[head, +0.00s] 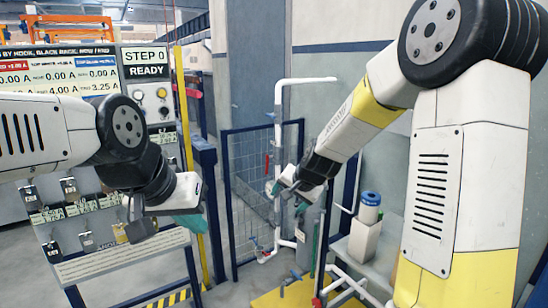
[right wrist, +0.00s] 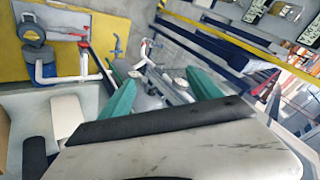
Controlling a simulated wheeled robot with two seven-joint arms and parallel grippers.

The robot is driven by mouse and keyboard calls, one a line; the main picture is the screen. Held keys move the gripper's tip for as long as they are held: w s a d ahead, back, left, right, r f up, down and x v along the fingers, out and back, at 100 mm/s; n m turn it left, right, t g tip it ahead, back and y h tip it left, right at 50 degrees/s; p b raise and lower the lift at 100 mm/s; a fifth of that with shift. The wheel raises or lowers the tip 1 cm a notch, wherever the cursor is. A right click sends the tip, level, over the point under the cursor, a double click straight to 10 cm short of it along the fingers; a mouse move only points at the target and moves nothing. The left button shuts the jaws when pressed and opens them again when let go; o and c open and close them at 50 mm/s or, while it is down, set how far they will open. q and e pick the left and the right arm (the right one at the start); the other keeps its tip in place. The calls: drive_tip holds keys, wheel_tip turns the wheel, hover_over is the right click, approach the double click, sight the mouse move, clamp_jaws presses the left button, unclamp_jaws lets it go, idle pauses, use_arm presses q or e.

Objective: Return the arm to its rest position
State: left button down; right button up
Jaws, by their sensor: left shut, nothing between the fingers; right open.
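My right arm comes down from the upper right in the head view and reaches toward the middle. Its gripper (head: 284,199) hangs in front of the white pipes and the blue mesh fence, with nothing held. In the right wrist view its two teal fingers stand apart, and the gap of the right gripper (right wrist: 160,88) is empty. My left arm comes in from the left and bends down. My left gripper (head: 192,221) is beside the lower right of the control board, its teal fingers shut and partly hidden by its white body.
The control board (head: 145,93) with a screen and padlocks stands at left, close to my left arm. A yellow post (head: 186,120), the blue mesh fence (head: 250,165) and white pipes (head: 279,110) stand in the middle. A blue-and-white canister (head: 369,207) stands at right.

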drive_tip(key=s+d+r+n, duration=0.45)
drive_tip(key=s+r, duration=0.55)
drive_tip(key=s, duration=0.4)
drive_tip(key=s+d, duration=0.2)
drive_tip(key=s, duration=0.5)
drive_tip(key=s+d+r+n+g+h, duration=0.1)
drive_tip(key=s+d, duration=0.2)
drive_tip(key=s, duration=0.3)
drive_tip(key=shift+s+d, duration=0.3)
drive_tip(key=shift+s, duration=0.1)
drive_tip(key=shift+n, duration=0.25)
idle(0.6)
